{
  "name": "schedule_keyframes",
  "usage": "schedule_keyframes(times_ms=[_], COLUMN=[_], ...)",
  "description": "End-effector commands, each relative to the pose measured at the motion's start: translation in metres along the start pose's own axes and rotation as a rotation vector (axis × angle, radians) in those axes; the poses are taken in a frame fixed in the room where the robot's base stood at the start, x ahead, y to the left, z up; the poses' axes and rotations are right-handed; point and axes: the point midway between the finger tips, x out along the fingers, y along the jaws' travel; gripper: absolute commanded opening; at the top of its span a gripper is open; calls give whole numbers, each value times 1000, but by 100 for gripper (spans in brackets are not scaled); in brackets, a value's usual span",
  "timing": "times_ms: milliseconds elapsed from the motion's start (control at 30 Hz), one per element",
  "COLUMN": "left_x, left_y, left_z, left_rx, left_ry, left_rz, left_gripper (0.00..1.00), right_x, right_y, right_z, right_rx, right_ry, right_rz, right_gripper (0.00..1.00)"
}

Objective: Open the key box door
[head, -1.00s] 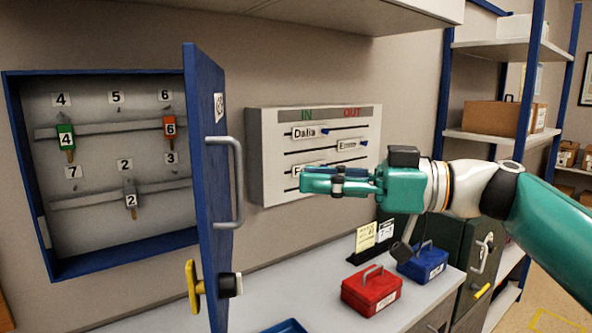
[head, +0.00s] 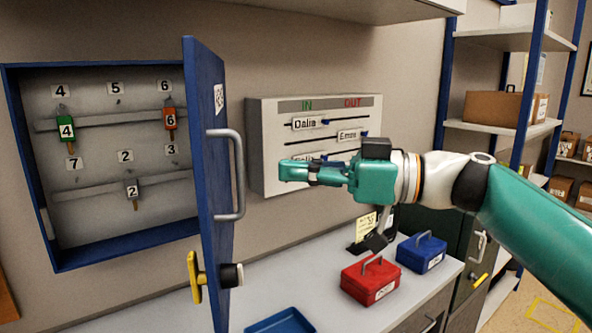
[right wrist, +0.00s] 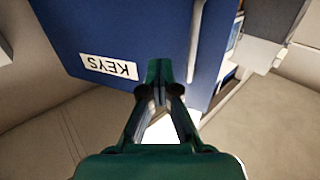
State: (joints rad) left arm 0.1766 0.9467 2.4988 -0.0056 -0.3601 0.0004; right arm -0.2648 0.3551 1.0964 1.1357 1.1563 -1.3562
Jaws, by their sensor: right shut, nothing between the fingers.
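The key box (head: 120,258) hangs on the wall at the left of the head view. Its blue door (head: 205,130) stands swung out from the box, so the hooks and tagged keys inside show. The door carries a grey bar handle (head: 237,175) and a yellow key or lever (head: 194,277) near its lower edge. My right gripper (head: 282,171) is shut and empty, to the right of the door handle and apart from it, in front of the name board. In the right wrist view the shut fingertips (right wrist: 158,65) overlap a blue panel (right wrist: 125,35) labelled KEYS.
The IN/OUT name board (head: 255,150) is on the wall behind my right gripper. A red cash box (head: 368,285), a blue cash box (head: 421,253) and a blue tray (head: 284,322) are on the counter (head: 180,312) below. Shelves (head: 500,128) stand at the right.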

Motion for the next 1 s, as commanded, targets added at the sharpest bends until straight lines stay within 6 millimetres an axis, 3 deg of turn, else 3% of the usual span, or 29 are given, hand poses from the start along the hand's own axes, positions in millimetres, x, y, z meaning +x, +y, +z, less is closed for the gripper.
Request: schedule_keyframes(times_ms=[133,267,667,867,1000], left_x=[0,0,-1,0,0], left_y=[0,0,0,0,0], left_z=[0,0,0,0,0], left_rx=[0,0,0,0,0], left_ry=[0,0,0,0,0], left_rz=[0,0,0,0,0], left_gripper=[40,40,40,40,40], right_x=[0,0,-5,-32,-60], right_y=[0,0,0,1,1], right_z=[0,0,0,0,0], right_rx=[0,0,0,1,1], right_ry=[0,0,0,1,0], right_rz=[0,0,2,5,6], right_gripper=[0,21,21,21,21])
